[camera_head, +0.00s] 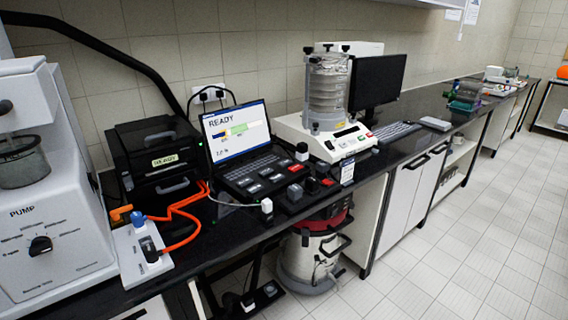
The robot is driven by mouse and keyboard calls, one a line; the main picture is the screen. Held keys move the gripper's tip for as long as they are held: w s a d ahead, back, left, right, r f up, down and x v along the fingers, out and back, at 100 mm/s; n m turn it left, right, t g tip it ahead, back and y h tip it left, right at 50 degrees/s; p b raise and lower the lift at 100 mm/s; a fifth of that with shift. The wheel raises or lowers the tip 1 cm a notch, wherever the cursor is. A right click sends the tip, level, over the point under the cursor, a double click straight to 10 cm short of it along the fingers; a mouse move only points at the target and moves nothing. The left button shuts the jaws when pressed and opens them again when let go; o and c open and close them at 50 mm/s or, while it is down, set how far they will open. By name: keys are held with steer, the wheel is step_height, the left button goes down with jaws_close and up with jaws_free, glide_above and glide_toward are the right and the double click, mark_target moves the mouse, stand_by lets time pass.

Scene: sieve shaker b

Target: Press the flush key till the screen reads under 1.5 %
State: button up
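A screen (236,135) stands on the bench left of centre. It reads READY at the top, with a yellow, blue and green bar below. A small figure under the bar is too small to read for certain. The key labels are too small to read, so I cannot tell which is the flush key. My gripper is not in view.
A sieve shaker (328,90) stands right of the panel, with a dark monitor (378,82) behind. Black boxes (158,160), orange hoses (180,212) and a white pump unit (45,235) crowd the left. A vacuum cleaner (308,255) stands under the bench. Tiled floor (470,250) is open at right.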

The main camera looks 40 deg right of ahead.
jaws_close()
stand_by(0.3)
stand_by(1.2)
